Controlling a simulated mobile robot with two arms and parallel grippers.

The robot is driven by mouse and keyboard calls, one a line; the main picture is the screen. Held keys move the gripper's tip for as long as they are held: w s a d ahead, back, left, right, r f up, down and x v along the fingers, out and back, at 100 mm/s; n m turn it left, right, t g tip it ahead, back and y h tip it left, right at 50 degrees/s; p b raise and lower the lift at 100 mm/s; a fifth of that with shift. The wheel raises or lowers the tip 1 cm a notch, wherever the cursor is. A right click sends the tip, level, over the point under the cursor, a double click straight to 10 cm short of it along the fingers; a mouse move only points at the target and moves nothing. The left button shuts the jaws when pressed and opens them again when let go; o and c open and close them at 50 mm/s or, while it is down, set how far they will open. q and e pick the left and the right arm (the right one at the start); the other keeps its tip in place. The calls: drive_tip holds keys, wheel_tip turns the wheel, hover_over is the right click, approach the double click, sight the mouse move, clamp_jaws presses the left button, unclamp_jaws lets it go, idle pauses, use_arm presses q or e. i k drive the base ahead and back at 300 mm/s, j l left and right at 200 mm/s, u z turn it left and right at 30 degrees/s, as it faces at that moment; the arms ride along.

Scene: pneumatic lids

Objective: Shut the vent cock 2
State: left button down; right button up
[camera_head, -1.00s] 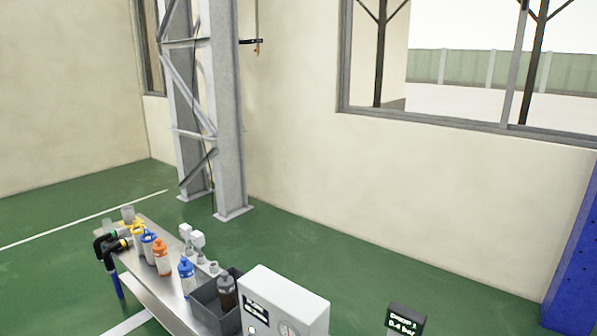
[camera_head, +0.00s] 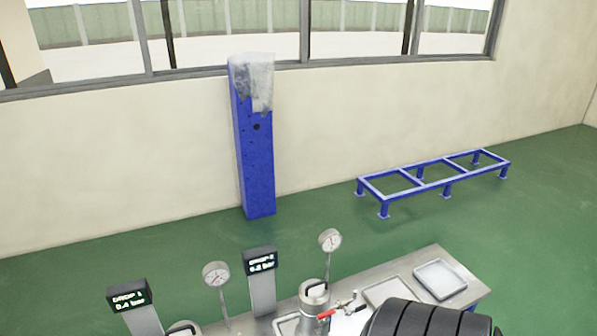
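The display marked DROP 2 (camera_head: 260,261) stands on a grey post at the back of the steel bench and seems to read 0.2 bar. In front and to the right of it is a metal pot (camera_head: 314,296) with a dark handle on its lid. A small cock with a red lever (camera_head: 328,315) sits at the pot's right side, and I take it for vent cock 2. Its lever points down and left toward the pot; I cannot tell whether it is open or shut.
A DROP 1 display (camera_head: 129,295) reads 0.4 bar, with a second pot (camera_head: 183,328) cut off below. Two round gauges (camera_head: 216,274) (camera_head: 330,240) rise on thin stems. Trays (camera_head: 440,278) lie at the bench's right. A blue pillar (camera_head: 256,165) and blue frame (camera_head: 435,180) stand behind.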

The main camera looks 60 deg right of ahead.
sight(361, 308)
drive_tip(key=z, duration=1.8)
